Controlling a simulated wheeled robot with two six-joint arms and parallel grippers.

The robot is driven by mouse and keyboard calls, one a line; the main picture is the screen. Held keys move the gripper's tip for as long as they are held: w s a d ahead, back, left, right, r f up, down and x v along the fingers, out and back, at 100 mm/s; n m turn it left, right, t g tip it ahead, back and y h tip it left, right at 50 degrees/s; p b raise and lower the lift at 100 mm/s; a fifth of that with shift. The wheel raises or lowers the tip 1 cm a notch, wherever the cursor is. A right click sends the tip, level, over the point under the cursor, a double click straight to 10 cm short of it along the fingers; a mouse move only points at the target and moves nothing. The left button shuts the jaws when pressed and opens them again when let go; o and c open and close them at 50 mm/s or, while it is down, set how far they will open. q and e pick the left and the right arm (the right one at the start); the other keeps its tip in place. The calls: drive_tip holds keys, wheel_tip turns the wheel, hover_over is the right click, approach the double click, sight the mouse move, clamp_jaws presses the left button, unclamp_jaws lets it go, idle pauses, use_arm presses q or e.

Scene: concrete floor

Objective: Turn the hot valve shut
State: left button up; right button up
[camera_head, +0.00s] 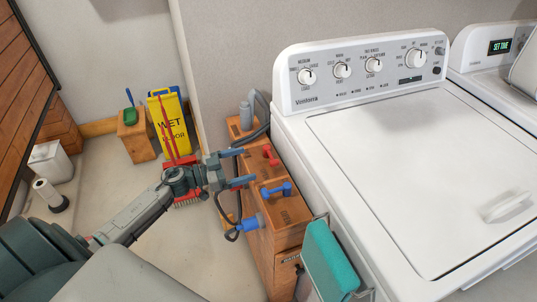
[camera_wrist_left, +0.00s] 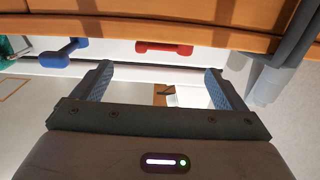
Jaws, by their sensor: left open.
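The red valve handle (camera_head: 271,156) sits on top of a wooden box (camera_head: 262,205) beside the washer. It lies crosswise in the left wrist view (camera_wrist_left: 164,47), beyond and roughly between my fingertips. A blue valve handle (camera_head: 276,189) is on the same box, nearer me; in the left wrist view (camera_wrist_left: 64,52) it is to the left of my fingers. My left gripper (camera_head: 240,167) is open and empty, with its fingers pointing at the box's top. A gap shows between it and the red handle. My right gripper is not in view.
A white washer (camera_head: 420,180) stands close to the box's right side. Dark hoses (camera_head: 226,208) hang at its left, with a blue fitting (camera_head: 251,223). A teal cloth (camera_head: 328,262) hangs in front. A yellow floor sign (camera_head: 169,118) stands behind.

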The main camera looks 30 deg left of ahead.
sight(267, 164)
use_arm(q)
drive_tip(key=p+x, duration=0.1)
drive_tip(key=x, duration=0.7)
drive_tip(key=shift+w+d, duration=0.15)
drive_tip(key=shift+w, duration=0.2)
drive_tip(key=shift+f, duration=0.1)
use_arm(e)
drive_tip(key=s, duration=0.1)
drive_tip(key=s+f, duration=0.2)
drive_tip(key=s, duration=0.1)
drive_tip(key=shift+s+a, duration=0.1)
use_arm(q)
drive_tip(key=shift+f, duration=0.15)
drive_tip(key=c, duration=1.2)
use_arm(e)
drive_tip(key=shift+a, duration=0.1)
